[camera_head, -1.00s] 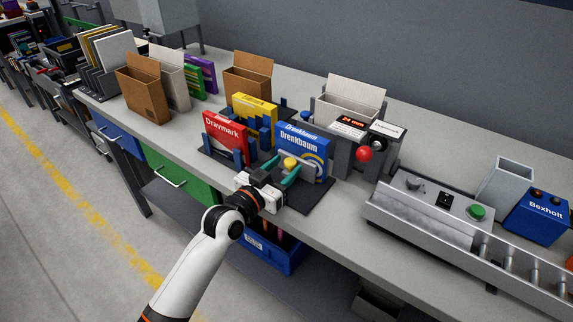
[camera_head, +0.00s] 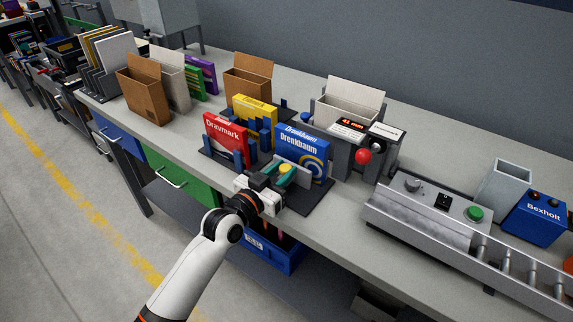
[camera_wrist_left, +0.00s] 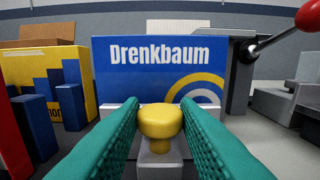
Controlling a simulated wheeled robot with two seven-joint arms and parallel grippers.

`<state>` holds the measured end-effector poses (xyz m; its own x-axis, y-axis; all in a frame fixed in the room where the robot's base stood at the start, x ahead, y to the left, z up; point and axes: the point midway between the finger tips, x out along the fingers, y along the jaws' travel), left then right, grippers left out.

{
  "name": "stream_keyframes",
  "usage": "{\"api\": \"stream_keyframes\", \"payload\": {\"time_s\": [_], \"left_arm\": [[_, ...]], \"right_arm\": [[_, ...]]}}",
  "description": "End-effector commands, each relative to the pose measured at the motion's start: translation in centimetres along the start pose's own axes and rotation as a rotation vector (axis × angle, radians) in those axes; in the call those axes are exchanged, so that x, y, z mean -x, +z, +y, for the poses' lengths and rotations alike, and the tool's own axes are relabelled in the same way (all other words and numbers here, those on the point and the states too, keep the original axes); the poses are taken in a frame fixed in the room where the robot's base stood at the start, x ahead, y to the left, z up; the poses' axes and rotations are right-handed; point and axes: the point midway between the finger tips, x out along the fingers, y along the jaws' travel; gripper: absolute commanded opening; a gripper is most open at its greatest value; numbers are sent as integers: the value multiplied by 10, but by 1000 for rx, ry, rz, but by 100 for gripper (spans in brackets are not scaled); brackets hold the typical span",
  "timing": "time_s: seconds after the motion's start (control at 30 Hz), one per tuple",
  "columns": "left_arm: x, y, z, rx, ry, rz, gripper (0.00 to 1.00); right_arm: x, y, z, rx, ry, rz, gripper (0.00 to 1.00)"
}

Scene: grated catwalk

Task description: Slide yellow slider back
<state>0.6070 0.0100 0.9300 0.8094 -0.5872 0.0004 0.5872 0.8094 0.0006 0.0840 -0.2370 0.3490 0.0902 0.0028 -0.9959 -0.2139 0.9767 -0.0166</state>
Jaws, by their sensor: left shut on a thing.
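The yellow slider knob (camera_head: 286,169) sits on a grey block in front of the blue Drenkbaum box (camera_head: 303,149). My left gripper (camera_head: 279,174) is shut on the yellow slider. A light grey plate stands behind the knob, against the lower front of the Drenkbaum box (camera_wrist_left: 160,65). My right gripper is not in view.
A red Dravmark box (camera_head: 226,138) and a yellow box (camera_head: 255,112) stand in blue holders to the left. A machine with a red ball lever (camera_head: 363,156) and a display stands to the right. A roller conveyor (camera_head: 480,240) lies further right.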

Motion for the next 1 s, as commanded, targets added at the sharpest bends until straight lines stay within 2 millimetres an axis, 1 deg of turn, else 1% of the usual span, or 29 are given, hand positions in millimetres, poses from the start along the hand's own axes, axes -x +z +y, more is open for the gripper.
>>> {"api": "stream_keyframes", "payload": {"time_s": [0.03,0.27,0.3,0.37,0.4,0.67,0.77,0.87,1.0], "left_arm": [[4,1,0,-2,0,4,6],[4,-1,0,1,-1,3,6],[4,-1,0,1,-1,3,35],[4,-1,0,1,-1,3,45],[4,-1,0,1,-1,3,48],[5,-1,0,0,-1,2,48],[11,-2,0,0,0,4,48],[26,-2,0,-1,-1,4,48],[56,-2,0,-2,0,4,48]], "right_arm": [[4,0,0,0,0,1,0],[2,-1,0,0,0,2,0],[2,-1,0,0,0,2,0],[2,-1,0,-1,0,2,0],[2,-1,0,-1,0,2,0],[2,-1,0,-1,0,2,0],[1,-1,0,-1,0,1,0],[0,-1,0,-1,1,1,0],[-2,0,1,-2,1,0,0]]}}
